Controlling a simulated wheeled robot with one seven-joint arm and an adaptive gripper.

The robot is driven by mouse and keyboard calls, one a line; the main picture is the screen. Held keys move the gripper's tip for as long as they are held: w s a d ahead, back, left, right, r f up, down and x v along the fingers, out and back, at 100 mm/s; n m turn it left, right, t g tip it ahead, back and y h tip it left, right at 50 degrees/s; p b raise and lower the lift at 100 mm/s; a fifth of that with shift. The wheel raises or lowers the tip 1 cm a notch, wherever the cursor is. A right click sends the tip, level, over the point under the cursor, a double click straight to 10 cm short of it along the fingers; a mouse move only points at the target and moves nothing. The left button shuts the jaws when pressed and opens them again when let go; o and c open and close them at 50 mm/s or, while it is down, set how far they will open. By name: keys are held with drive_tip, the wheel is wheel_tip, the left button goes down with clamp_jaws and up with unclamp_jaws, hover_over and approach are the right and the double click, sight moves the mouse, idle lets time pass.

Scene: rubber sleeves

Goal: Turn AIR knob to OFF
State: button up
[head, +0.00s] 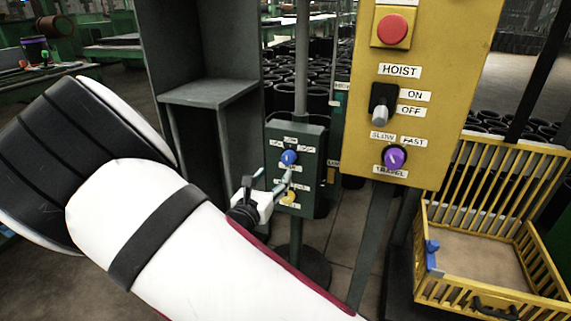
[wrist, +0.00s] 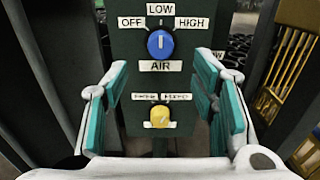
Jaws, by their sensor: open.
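The blue AIR knob (head: 289,157) is on a dark green control box (head: 314,150) on a post. In the wrist view the AIR knob (wrist: 160,44) has its white pointer line upright, toward LOW. OFF is at its left and HIGH at its right. My gripper (head: 276,176) is in front of the box, just below the blue knob in the head view. In the wrist view my gripper (wrist: 162,72) is open and empty, its teal pads wide apart. The knob appears above and beyond the fingertips, apart from them.
A yellow knob (wrist: 160,116) sits below the AIR knob, between the fingers in the wrist view. A yellow HOIST panel (head: 440,80) with a red button and purple TRAVEL knob stands at right. A grey cabinet (head: 210,92) stands at left.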

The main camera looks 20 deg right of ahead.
sight(287, 159)
drive_tip(key=b+x, duration=0.2)
drive_tip(key=x, duration=0.7)
drive_tip(key=shift+w+d+b, duration=0.25)
drive_tip(key=shift+b, duration=0.15)
drive_tip(key=c, duration=1.2)
